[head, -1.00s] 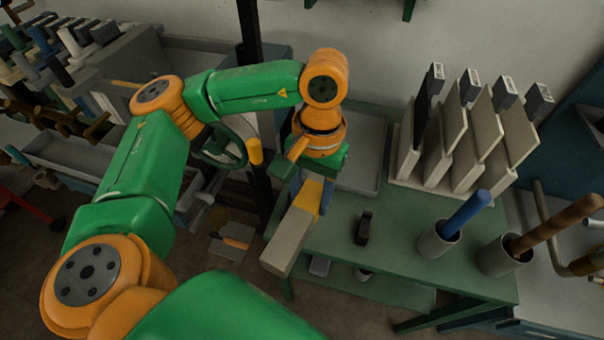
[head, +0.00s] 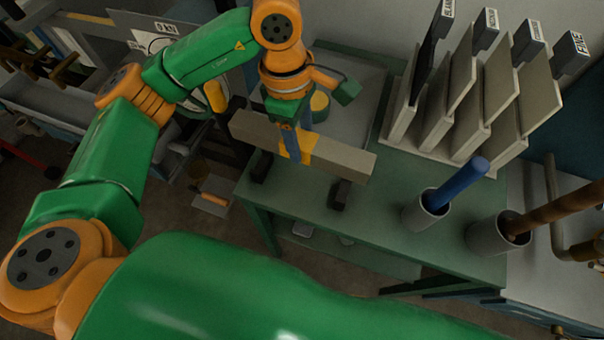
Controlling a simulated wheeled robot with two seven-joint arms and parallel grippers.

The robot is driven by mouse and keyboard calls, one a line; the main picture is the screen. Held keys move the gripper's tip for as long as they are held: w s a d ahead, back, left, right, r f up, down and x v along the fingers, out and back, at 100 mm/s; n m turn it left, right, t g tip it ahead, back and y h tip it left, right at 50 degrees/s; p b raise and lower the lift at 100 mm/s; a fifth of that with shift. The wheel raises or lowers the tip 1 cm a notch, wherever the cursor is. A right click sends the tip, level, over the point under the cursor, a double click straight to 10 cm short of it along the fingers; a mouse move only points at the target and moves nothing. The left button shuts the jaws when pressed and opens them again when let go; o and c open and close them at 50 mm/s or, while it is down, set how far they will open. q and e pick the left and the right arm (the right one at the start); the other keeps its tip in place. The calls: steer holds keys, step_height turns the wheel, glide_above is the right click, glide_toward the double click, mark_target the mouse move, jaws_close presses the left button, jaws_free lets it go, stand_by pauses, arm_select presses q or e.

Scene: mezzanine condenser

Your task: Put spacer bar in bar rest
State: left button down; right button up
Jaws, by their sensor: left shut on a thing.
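The spacer bar (head: 343,158) is a long grey block with a yellow band round its middle. My left gripper (head: 297,143) is shut on it at the band, its blue fingers pointing down over the bar. The bar lies crosswise, level or nearly so, over the bar rest, whose two black blocks (head: 340,196) stand on the green table (head: 375,222). The left block (head: 262,168) is partly hidden under the bar. I cannot tell whether the bar touches the blocks or hangs just above them. My right gripper is not in view.
A grey tray (head: 362,92) lies behind the bar. A rack of labelled pale plates (head: 455,100) stands at the back right. Two grey cups hold a blue rod (head: 458,184) and a brown rod (head: 560,212). The table front between bar and cups is clear.

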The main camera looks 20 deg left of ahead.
arm_select(q)
steer(key=shift+n, duration=0.3)
step_height(320, 180, down, 10)
steer(key=shift+d+r+p, duration=0.1)
steer(key=shift+p, duration=1.05)
steer(key=shift+w+f, duration=0.1)
steer(key=shift+f, duration=0.2)
steer(key=shift+c, duration=1.4)
jaws_free()
steer(key=shift+r, duration=0.1)
steer(key=shift+r, duration=0.25)
steer(key=r, duration=0.4)
steer(key=a+r+b, duration=0.1)
steer(key=r, duration=0.2)
steer(key=r+b, duration=0.1)
steer(key=r, duration=0.3)
steer(key=shift+a+r, duration=0.25)
steer(key=shift+r, duration=0.05)
